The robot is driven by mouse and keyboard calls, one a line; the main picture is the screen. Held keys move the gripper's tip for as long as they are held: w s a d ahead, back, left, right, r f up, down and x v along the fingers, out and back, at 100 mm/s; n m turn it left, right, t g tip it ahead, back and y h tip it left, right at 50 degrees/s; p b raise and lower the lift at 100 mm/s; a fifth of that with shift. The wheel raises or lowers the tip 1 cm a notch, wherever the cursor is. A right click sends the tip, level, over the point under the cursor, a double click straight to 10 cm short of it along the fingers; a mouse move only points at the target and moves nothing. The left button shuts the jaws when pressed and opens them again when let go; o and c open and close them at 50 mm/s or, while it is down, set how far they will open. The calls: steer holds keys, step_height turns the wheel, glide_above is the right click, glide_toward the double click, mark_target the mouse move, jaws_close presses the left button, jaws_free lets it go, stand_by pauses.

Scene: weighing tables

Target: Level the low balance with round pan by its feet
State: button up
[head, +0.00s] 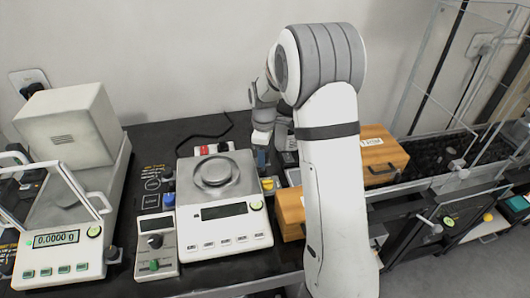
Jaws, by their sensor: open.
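The low balance with round pan (230,231) stands on the dark table in the head view. Its round pan (214,173) is empty, and its display (223,211) looks dark. A yellow knob (268,184) sits at its right side and a blue knob (168,201) at its left; they look like feet, but I cannot be sure. My gripper (262,158) points down beside the balance's right side, above and behind the yellow knob. It is open, small in view and partly hidden; I see nothing held in it.
A taller balance with a glass shield (72,271), reading 0.0000 g, stands at left. A small grey control box (156,254) stands close to the low balance's left. Wooden boxes (378,150) lie behind and beside my arm at right. A black cable (207,135) lies behind the balance.

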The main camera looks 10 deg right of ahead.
steer(key=shift+f, duration=0.2)
steer(key=shift+c, duration=0.2)
steer(key=c, duration=0.9)
steer(key=shift+m, duration=2.3)
steer(key=shift+c, duration=0.2)
steer(key=o, duration=1)
steer(key=shift+r, duration=0.15)
